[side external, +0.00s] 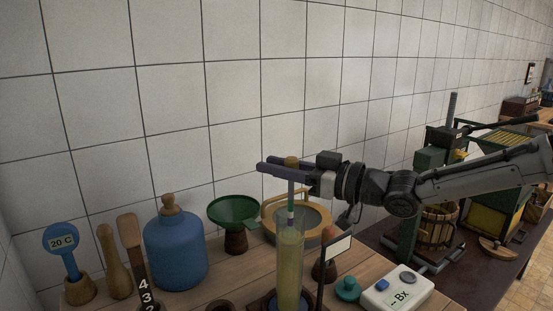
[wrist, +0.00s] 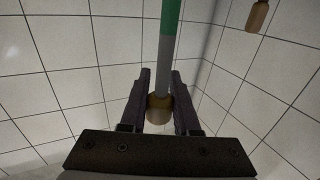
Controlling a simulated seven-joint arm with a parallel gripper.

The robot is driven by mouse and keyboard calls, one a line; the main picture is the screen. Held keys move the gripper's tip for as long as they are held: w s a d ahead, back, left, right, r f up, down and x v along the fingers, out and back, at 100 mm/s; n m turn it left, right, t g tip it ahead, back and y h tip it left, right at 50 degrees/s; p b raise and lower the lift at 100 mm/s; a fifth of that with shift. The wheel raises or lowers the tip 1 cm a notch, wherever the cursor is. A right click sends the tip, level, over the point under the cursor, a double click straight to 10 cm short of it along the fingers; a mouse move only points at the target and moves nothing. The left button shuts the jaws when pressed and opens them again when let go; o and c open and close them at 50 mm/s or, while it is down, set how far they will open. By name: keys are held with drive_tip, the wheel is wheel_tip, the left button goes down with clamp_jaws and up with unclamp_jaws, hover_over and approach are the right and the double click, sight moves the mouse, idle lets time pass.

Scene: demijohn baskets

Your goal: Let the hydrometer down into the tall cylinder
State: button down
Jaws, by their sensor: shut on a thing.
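The hydrometer (side external: 291,199) hangs upright from my gripper (side external: 264,167), with its tan knob above the fingers and a green band lower on its pale stem. In the wrist view my gripper (wrist: 160,76) is shut with a finger on each side of the hydrometer's knob (wrist: 159,108); the grey stem with a green band runs up out of the picture. The tall cylinder (side external: 289,270) is clear, holds yellowish liquid and stands upright below my gripper. The stem lines up with its mouth in the side view; how far the lower end is inside is hard to tell.
A blue demijohn (side external: 175,248), a green funnel (side external: 233,211) and a round wooden-rimmed sieve (side external: 322,218) stand behind the cylinder. A small sign (side external: 338,247) and a white meter (side external: 398,291) are close to its right. Wooden tools and a blue 20 C tag (side external: 61,240) are at left.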

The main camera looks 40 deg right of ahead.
drive_tip(key=shift+f, duration=2.1)
drive_tip(key=c, duration=0.6)
unclamp_jaws()
drive_tip(key=shift+o, duration=0.2)
drive_tip(key=v, duration=1.4)
drive_tip(key=shift+w, duration=0.1)
